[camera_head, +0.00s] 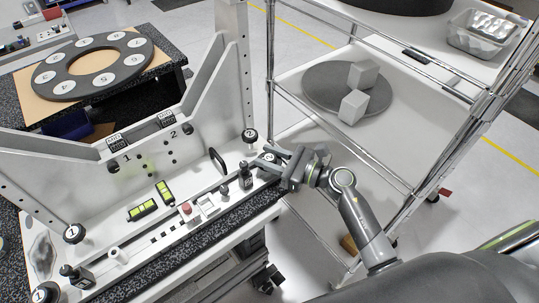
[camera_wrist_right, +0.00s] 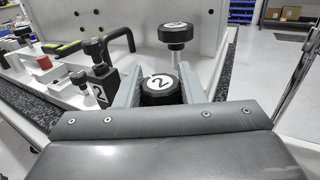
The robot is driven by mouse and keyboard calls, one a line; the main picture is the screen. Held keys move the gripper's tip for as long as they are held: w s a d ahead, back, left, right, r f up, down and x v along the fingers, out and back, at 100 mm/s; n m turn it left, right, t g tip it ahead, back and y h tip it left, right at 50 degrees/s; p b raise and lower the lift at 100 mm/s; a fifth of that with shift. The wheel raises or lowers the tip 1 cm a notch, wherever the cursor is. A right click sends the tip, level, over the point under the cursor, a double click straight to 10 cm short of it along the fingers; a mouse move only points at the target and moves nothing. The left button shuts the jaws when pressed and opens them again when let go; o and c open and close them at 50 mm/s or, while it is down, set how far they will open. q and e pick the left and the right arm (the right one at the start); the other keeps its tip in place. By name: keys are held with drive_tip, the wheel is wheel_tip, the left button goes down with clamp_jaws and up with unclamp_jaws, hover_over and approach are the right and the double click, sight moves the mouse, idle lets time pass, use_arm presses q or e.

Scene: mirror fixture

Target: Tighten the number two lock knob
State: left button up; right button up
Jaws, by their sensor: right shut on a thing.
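The number two lock knob is black with a white "2" disc on top, at the front right corner of the white mirror fixture (camera_head: 190,224). In the right wrist view the knob (camera_wrist_right: 160,90) sits between both fingers of my right gripper (camera_wrist_right: 157,82), which is shut on it. In the head view my right gripper (camera_head: 265,160) reaches in from the right and partly hides the knob. Another round "2" knob (camera_wrist_right: 176,33) stands on a post just behind; it shows in the head view (camera_head: 249,135). My left gripper is in neither view.
A black clamp block marked "2" (camera_head: 245,178) stands close left of my gripper. A black handle (camera_head: 217,160), red button (camera_head: 186,208) and green levels (camera_head: 143,210) lie farther left. A wire-frame shelf cart (camera_head: 345,130) stands right, with grey blocks on a disc.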

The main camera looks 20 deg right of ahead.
drive_tip(key=m+t+h+p, duration=0.2)
drive_tip(key=m+t+h, duration=0.1)
drive_tip(key=m+h, duration=0.1)
drive_tip(key=shift+r+t+h, duration=0.15)
drive_tip(key=shift+t+h, duration=0.15)
drive_tip(key=shift+h, duration=0.1)
drive_tip(key=shift+m+t+h+p, duration=0.4)
drive_tip(key=shift+m+t+h, duration=0.6)
drive_tip(key=shift+h, duration=0.9)
drive_tip(key=shift+m, duration=0.3)
drive_tip(key=o, duration=1)
drive_tip(key=shift+c, duration=0.2)
drive_tip(key=b+v, duration=0.5)
drive_tip(key=v, duration=1.2)
drive_tip(key=shift+s+b, duration=0.25)
drive_tip(key=shift+b, duration=0.05)
